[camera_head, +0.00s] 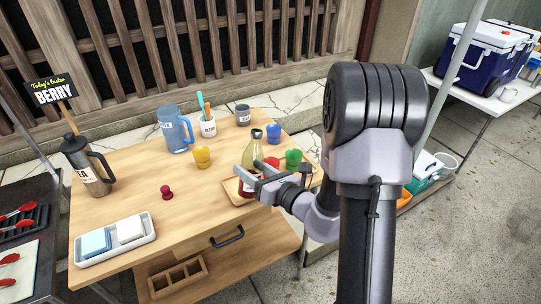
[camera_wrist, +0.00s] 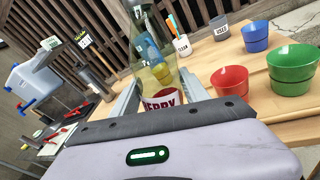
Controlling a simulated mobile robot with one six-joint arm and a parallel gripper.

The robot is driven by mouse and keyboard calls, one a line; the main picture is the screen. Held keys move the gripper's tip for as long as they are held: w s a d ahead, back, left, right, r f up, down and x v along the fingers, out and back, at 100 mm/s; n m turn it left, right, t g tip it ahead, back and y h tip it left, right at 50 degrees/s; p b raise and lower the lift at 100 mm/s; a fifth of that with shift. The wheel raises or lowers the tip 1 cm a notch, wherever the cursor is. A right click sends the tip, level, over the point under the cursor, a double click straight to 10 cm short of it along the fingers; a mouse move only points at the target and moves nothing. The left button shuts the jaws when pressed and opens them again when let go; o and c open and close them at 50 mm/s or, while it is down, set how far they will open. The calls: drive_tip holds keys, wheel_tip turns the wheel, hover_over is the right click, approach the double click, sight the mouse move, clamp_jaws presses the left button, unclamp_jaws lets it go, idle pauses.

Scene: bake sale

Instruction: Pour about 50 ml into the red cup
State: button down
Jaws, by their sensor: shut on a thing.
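In the wrist view the bottle (camera_wrist: 143,35) is between the fingers, with a red-and-white "BERRY" label (camera_wrist: 162,101). The red cup (camera_wrist: 229,82) is upright, just right of the bottle and apart from it. In the head view the red cup (camera_head: 271,162) is partly hidden. Its contents are not visible.
A magenta stopper (camera_head: 167,191) lies mid-table. The front middle is clear.

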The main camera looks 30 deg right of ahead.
sight(248, 187)
drive_tip(key=m+g+p, duration=0.1)
drive_tip(key=m+p, duration=0.2)
drive_tip(key=p, duration=0.2)
drive_tip(key=shift+w+d, duration=0.1)
drive_tip(key=shift+d, duration=0.05)
drive_tip(key=shift+s+a+f+m+g+y+p, duration=0.2)
drive_tip(key=shift+a+f+m+g+y+p, duration=0.2)
drive_tip(key=shift+m+p, duration=0.5)
drive_tip(key=shift+s+a+f+m, duration=0.1)
drive_tip(key=shift+f+m, duration=0.1)
drive_tip(key=shift+f, duration=0.3)
drive_tip(key=shift+s+a+f+m, duration=0.1)
drive_tip(key=shift+f+m, duration=0.1)
drive_tip(key=shift+f, duration=0.3)
drive_tip(key=shift+s+a+f+m+g+y+p, duration=0.2)
drive_tip(key=shift+a+f+m+g+y+p, duration=0.15)
drive_tip(key=shift+m+p, duration=0.35)
drive_tip(key=shift+s+a+f+m, duration=0.1)
drive_tip(key=shift+a+f+m, duration=0.1)
drive_tip(key=shift+f+m, duration=0.4)
drive_tip(key=shift+d+r+m+g+y+p, duration=0.1)
drive_tip(key=shift+r+m+g+y+p, duration=0.2)
drive_tip(key=shift+p, duration=0.75)
drive_tip(key=shift+m+p, duration=0.3)
drive_tip(key=shift+p, duration=0.2)
drive_tip(key=shift+d+r+p, duration=0.1)
drive_tip(key=shift+d+p, duration=0.05)
drive_tip(key=shift+p, duration=0.2)
